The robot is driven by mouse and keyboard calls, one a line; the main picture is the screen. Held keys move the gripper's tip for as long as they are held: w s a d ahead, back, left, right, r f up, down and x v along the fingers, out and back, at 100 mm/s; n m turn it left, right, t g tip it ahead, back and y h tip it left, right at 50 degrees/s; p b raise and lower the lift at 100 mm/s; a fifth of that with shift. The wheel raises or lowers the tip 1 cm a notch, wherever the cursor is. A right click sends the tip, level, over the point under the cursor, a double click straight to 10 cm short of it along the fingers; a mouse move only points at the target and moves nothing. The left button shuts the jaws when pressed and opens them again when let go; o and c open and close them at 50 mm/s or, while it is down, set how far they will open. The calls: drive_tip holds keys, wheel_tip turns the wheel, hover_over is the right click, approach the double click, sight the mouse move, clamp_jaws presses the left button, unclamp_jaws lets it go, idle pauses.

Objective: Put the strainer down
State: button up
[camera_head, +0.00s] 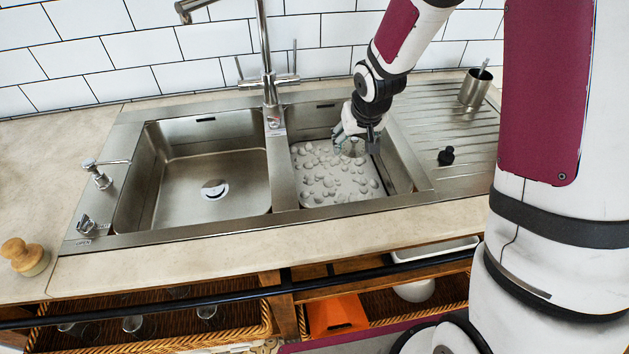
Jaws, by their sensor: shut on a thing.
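My gripper (362,137) is over the right sink basin (402,182), near its back edge. It is shut on a small, rounded grey object, which looks like the strainer (351,147). The fingers and wrist partly hide it, and its full shape is too small to make out. The strainer shows against the white, lumpy, foam-like bottom of the basin. I cannot tell whether it touches that surface or hangs above it.
The left basin (170,160) is empty apart from its drain. The tall faucet (268,60) stands behind the divider. A wooden brush (24,257) is on the left counter.

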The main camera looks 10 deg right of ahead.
drive_tip(key=b, duration=1.4)
hover_over(334, 173)
drive_tip(key=s, duration=0.3)
wheel_tip(334, 173, down, 8)
drive_tip(key=w+f+b, duration=0.2)
drive_tip(key=b, duration=0.1)
wheel_tip(334, 173, down, 10)
drive_tip(key=b, duration=0.3)
drive_tip(key=shift+s+a+r, duration=0.1)
drive_tip(key=shift+r, duration=0.1)
drive_tip(key=shift+f+b, duration=0.3)
drive_tip(key=shift+f, duration=0.05)
drive_tip(key=shift+s+f, duration=0.1)
drive_tip(key=shift+f, duration=0.1)
drive_tip(key=shift+c, duration=0.2)
drive_tip(key=o, duration=1)
drive_tip(key=shift+f, duration=0.1)
drive_tip(key=shift+o, duration=0.2)
